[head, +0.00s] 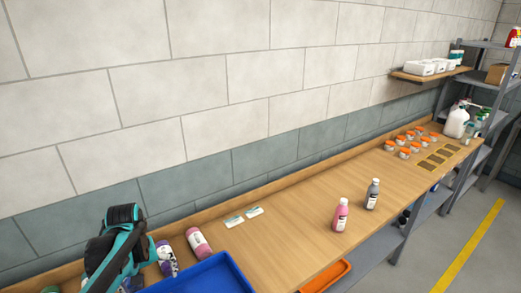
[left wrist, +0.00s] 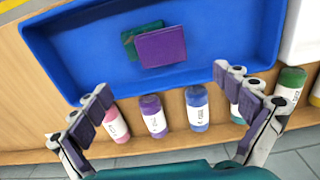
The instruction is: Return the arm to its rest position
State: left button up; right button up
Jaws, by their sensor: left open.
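My left arm shows at the lower left of the head view, over the wooden bench (head: 290,235); its fingertips cannot be made out there. In the left wrist view my left gripper (left wrist: 162,82) is open, its fingers spread wide with nothing between them. Beyond the fingers is a blue tray (left wrist: 85,70) holding a purple block (left wrist: 161,47) and a green one (left wrist: 129,44). The tray also shows in the head view (head: 205,280). My right gripper is not in view.
Pink (left wrist: 116,122), purple (left wrist: 153,116) and blue (left wrist: 196,108) bottles lie beside the tray. A pink bottle (head: 340,215) and a grey bottle (head: 372,194) stand farther right. Two small cards (head: 244,216) lie near the wall. The bench middle is clear.

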pick_arm(q)
jog(key=s+d+f+m+t+b, duration=0.4)
jog(key=s+d+m+t+b, duration=0.2)
jog(key=s+d, duration=0.4)
jog(key=shift+s+d+f+t+b, duration=0.15)
jog(key=shift+s+f+t+b, duration=0.25)
jog(key=shift+s+t+b, duration=0.1)
dwell(1.2)
